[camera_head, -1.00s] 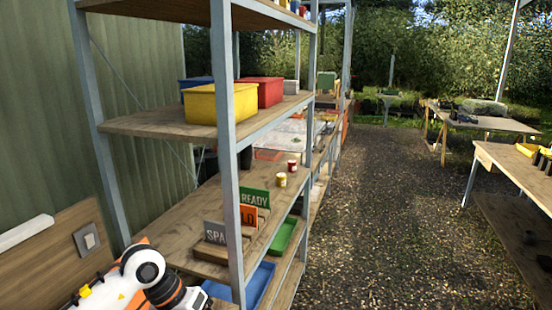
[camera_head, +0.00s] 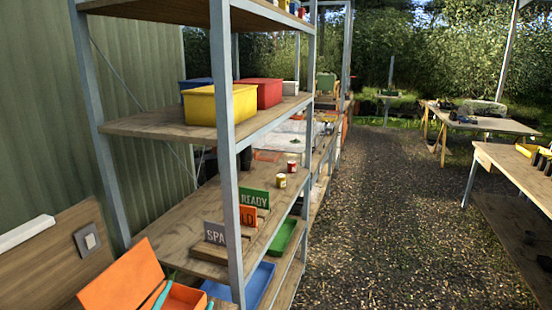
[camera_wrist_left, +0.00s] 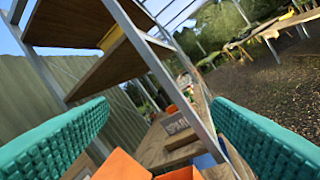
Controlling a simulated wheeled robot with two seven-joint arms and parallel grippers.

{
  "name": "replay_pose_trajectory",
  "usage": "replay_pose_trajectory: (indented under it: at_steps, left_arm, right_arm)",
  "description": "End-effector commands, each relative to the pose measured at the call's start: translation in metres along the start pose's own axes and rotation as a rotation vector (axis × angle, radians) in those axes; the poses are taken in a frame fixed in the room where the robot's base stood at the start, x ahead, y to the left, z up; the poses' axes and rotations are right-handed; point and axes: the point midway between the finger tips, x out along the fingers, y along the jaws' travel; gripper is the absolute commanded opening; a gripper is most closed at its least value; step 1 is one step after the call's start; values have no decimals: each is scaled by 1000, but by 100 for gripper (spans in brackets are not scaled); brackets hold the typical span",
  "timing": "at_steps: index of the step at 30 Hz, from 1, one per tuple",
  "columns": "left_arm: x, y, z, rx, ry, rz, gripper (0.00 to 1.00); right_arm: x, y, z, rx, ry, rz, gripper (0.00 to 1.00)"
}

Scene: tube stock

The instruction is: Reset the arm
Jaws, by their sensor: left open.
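My left gripper (camera_head: 186,299) shows only as two teal finger parts at the bottom edge of the head view, in front of an open orange box (camera_head: 122,278). In the left wrist view my left gripper (camera_wrist_left: 161,106) has its two teal ribbed fingers wide apart, with nothing between them. The orange box (camera_wrist_left: 122,166) shows at the bottom of that view, beyond the fingers. Most of my left arm is out of the head view. My right gripper is in neither view.
A metal-framed shelf (camera_head: 165,124) with wooden boards stands close ahead. It holds a yellow bin (camera_head: 208,106), a red bin (camera_head: 268,91), sign cards (camera_head: 254,198) and small cans. A wooden board (camera_head: 55,250) is at left. Gravel ground (camera_head: 400,220) at right is open.

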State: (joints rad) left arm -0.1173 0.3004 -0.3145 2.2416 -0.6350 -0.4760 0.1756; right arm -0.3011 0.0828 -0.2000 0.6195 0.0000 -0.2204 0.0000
Motion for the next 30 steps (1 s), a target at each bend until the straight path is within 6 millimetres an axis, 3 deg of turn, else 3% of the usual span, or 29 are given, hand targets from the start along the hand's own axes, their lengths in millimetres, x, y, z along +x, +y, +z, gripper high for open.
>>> replay_pose_trajectory:
  at_steps: [1, 3, 6, 9, 14, 21, 30]
  left_arm:
    - [-15, -4, -28, -67, 142, -10, 74]
    - [-41, -13, -66, -149, 346, -39, 74]
    - [-86, -31, -108, -245, 610, -104, 74]
    - [-129, -49, -133, -313, 818, -178, 74]
    - [-191, -72, -151, -387, 1068, -298, 74]
    - [-270, -98, -154, -460, 1343, -479, 74]
    - [-263, -160, -240, -448, 1364, -486, 74]
  right_arm:
    - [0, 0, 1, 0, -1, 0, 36]
    - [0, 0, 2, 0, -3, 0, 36]
    - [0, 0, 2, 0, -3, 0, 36]
    - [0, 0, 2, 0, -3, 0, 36]
    - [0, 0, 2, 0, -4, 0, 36]
    - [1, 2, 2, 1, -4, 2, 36]
    - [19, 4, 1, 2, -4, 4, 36]
